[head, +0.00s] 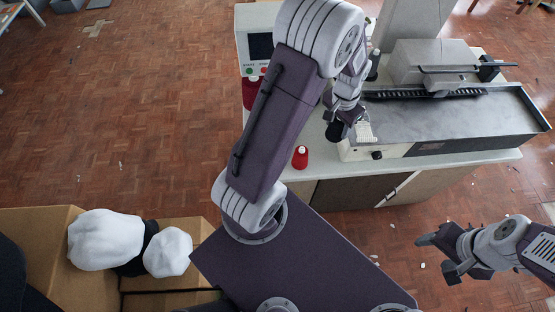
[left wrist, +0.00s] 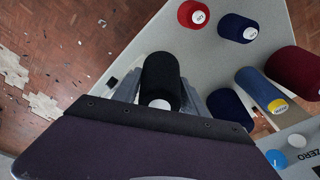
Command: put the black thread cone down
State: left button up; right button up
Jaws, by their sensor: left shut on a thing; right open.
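My left gripper (head: 345,113) is above the front part of the white worktop (head: 323,166), just left of the metal machine. It is shut on the black thread cone (head: 335,131), partly hidden by the fingers. In the left wrist view, the black cone (left wrist: 161,78) sits between the two finger sides, its pale end towards the camera. I cannot tell whether its base touches the worktop. My right gripper (head: 437,255) is open and empty over the floor at the lower right, away from the worktop.
A red cone (head: 300,158) stands near the worktop's front edge. The left wrist view shows a navy cone (left wrist: 237,28), a blue cone (left wrist: 261,90) and a dark red cone (left wrist: 296,72) nearby. The metal machine (head: 440,110) fills the worktop's right. Boxes with white bundles (head: 105,239) stand lower left.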

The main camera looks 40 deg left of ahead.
aim_at(333, 125)
pick_arm(q)
jog(key=shift+w+a+f+b, duration=0.25)
jog(key=shift+a+f+b, duration=0.05)
jog(key=shift+a+f, duration=0.3)
jog(key=shift+w+a+f+b, duration=0.25)
jog(key=shift+a+f, duration=0.2)
jog(key=shift+f, duration=0.15)
jog(key=w+a+f, duration=0.1)
jog(key=f, duration=0.2)
jog(key=w+a+f+b, duration=0.1)
jog(key=a+f, duration=0.1)
jog(key=f, duration=0.2)
jog(key=w+a+f+b, duration=0.1)
jog(key=w+f, duration=0.1)
jog(key=f, duration=0.1)
jog(key=shift+w+a+f, duration=0.1)
jog(key=shift+a+f, duration=0.15)
jog(key=shift+f, duration=0.15)
jog(key=f, duration=0.3)
jog(key=shift+s+f, duration=0.2)
jog(key=shift+f, duration=0.05)
jog(key=shift+w+f, duration=0.15)
jog(key=shift+f, duration=0.1)
pick_arm(e)
notch_tip(333, 125, down, 5)
jog(key=shift+w+r, duration=0.1)
jog(key=shift+r, duration=0.05)
pick_arm(q)
jog(key=o, duration=1.4)
jog(key=shift+f, duration=0.1)
